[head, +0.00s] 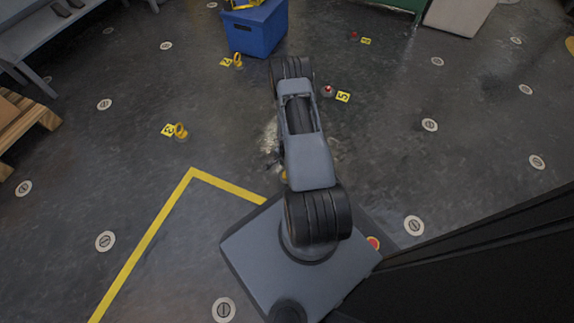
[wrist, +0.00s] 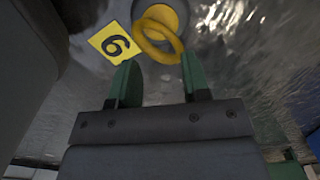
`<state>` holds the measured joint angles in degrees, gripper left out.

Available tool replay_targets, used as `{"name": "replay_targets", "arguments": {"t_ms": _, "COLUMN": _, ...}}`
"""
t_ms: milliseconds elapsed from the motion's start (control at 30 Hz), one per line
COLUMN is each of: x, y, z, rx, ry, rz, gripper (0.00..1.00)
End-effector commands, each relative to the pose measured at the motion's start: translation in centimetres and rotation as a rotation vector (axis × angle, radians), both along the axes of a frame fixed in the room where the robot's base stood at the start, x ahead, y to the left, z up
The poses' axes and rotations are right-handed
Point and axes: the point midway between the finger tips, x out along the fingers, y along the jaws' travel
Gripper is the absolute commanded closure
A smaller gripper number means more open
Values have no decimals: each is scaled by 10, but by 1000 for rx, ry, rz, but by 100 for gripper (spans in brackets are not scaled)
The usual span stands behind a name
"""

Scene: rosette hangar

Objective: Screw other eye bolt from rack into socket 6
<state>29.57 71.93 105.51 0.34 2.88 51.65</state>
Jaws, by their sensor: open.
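A yellow eye bolt (wrist: 160,36) shows at the top of the wrist view, its ring over a round yellow-rimmed socket (wrist: 178,10). A yellow tag reading 6 (wrist: 116,43) lies to its left. The eye bolt looks upright at the socket; how deep it sits I cannot tell. My gripper (wrist: 157,62) is open, its two green fingers just short of the ring and apart from it, with nothing between them. In the head view my arm hides the gripper and most of this spot; a small yellow bit (head: 284,176) shows beside the arm.
A blue box (head: 256,28) with a yellow item on top stands at the back. Tagged eye bolts stand at left (head: 181,131) and near the box (head: 238,61). A red-topped piece (head: 327,91) stands by tag 5 (head: 343,97). A wooden pallet (head: 25,125) is at left. Open floor lies right.

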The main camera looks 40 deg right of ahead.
Motion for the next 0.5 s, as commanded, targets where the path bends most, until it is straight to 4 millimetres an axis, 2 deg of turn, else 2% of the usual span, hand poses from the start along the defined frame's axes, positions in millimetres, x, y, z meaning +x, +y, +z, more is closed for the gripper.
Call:
{"name": "replay_targets", "arguments": {"t_ms": 300, "x": 0, "y": 0, "z": 1, "rx": -1, "ry": 0, "rz": 527, "gripper": 57}}
{"name": "replay_targets", "arguments": {"t_ms": 500, "x": 0, "y": 0, "z": 1, "rx": 0, "ry": 0, "rz": 780, "gripper": 57}}
